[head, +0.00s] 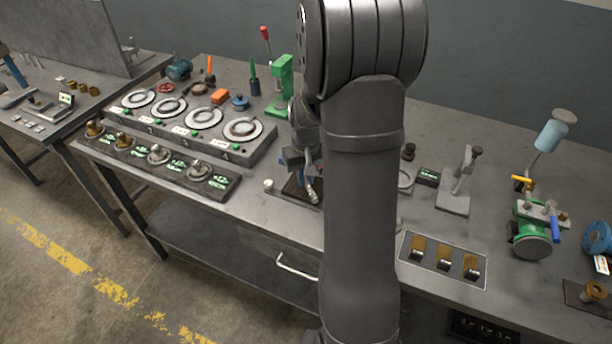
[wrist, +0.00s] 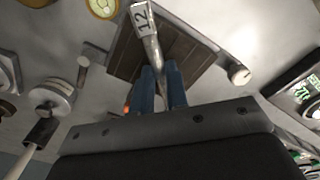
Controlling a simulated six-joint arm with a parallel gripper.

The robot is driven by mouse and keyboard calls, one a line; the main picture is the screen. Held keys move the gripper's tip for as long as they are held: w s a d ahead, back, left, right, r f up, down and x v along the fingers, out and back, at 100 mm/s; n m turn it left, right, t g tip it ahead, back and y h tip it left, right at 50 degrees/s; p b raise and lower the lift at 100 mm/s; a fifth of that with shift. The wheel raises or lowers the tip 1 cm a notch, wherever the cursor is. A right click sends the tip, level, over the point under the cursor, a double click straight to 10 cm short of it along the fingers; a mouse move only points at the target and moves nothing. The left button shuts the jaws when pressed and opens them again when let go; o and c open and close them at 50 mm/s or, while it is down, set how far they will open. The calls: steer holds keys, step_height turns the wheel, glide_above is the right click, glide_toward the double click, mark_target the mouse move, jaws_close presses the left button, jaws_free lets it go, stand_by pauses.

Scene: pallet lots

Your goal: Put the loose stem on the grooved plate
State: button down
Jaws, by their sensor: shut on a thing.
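My gripper (head: 300,168) has two blue fingers, seen in the wrist view (wrist: 162,78), shut on a silver metal stem (wrist: 150,45). The stem has a flat tag end marked 12, and its shaft runs down between the fingers. The brown grooved plate (wrist: 125,58) is a slatted square beneath the stem and fingers. I cannot tell whether the stem touches it. In the head view the stem (head: 312,194) shows tilted over the dark plate (head: 291,188), partly hidden by my gripper and arm.
A small pale knob (head: 268,184) stands left of the plate. A dial panel (head: 262,140) and a display strip (head: 225,184) lie farther left. A lever stand (head: 455,200) and a green valve (head: 530,243) stand to the right. My arm hides the bench's middle.

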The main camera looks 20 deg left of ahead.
mark_target(306, 181)
steer(key=c, duration=1.4)
jaws_free()
steer(key=shift+f, duration=0.1)
steer(key=shift+c, duration=0.2)
step_height(306, 181, up, 12)
step_height(306, 181, down, 12)
steer(key=shift+f, duration=0.25)
steer(key=shift+r, duration=2.3)
